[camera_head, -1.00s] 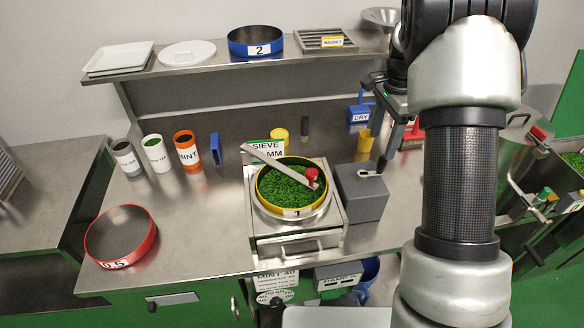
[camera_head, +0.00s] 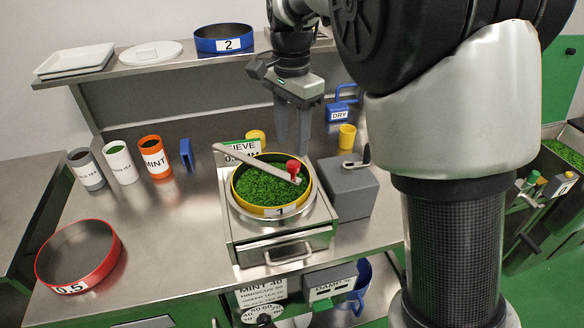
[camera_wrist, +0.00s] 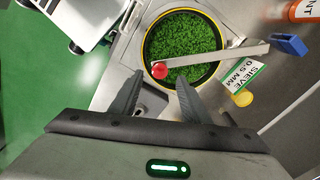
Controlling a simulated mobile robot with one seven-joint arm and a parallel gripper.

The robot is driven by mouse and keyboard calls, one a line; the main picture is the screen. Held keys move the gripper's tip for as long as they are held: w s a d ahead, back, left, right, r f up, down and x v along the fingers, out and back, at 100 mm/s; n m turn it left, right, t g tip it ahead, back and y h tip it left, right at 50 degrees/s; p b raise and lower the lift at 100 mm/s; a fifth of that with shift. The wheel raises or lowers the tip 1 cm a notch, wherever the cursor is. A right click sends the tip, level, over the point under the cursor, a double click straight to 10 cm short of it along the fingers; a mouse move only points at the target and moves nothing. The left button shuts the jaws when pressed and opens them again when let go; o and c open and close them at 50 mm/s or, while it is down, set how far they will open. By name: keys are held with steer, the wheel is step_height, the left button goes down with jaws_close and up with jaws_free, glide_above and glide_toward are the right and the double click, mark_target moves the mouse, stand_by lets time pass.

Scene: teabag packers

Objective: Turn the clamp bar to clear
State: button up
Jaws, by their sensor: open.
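The clamp bar (camera_head: 250,161) is a flat grey bar lying across the top of the yellow-rimmed sieve (camera_head: 240,202), which is full of green leaf. A red knob (camera_head: 293,166) stands at the bar's right end. In the wrist view the bar (camera_wrist: 215,56) runs across the sieve (camera_wrist: 147,62), with the red knob (camera_wrist: 159,71) at its left end. My gripper (camera_head: 293,150) points down behind and above the sieve's right side. In the wrist view my gripper (camera_wrist: 158,92) has its fingers spread, with nothing held between them. The fingertips look close to the knob, but the gap is unclear.
A grey box (camera_head: 347,190) with a small lever stands right of the sieve. A yellow cup (camera_head: 347,136) and blue DRY scoop (camera_head: 338,112) are behind it. Tea tins, including orange MINT (camera_head: 155,158), stand left. A red 0.5 sieve (camera_head: 82,285) lies front left.

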mark_target(292, 163)
step_height(292, 163, down, 8)
steer(key=shift+f+b, duration=0.2)
steer(key=shift+b, duration=0.15)
jaws_close()
